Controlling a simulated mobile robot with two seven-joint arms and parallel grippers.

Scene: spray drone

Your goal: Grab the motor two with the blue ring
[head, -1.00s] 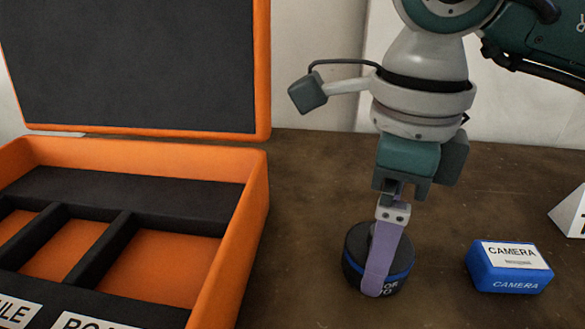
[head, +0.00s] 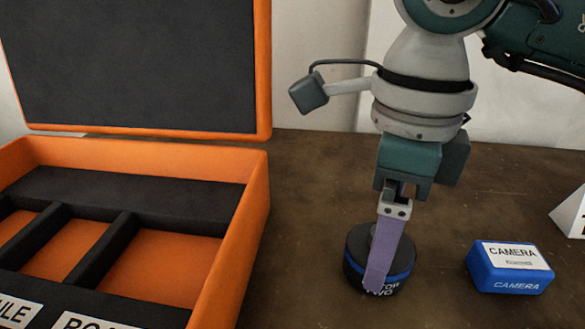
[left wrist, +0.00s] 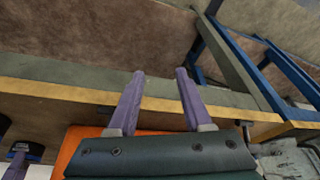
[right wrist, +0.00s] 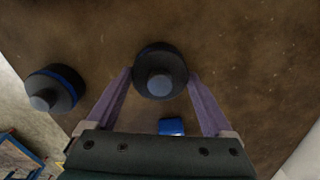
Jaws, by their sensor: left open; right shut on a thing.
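Motor two (head: 357,262), a dark cylinder with a blue ring and white lettering, stands upright on the table in the head view. My right gripper (head: 375,286) comes down over it from above, and one purple finger lies across its front; the other finger is hidden. In the right wrist view the motor (right wrist: 160,72) sits between the two fingertips, and my right gripper is shut on it. My left gripper (left wrist: 161,72) shows only in the left wrist view, with its purple fingers apart and nothing between them.
An open orange case (head: 258,200) with black dividers stands at left. A blue camera box (head: 508,279) lies right of the motor, and a white labelled object (head: 572,212) is at the right edge. Another dark, blue-ringed cylinder (right wrist: 55,88) stands nearby in the right wrist view.

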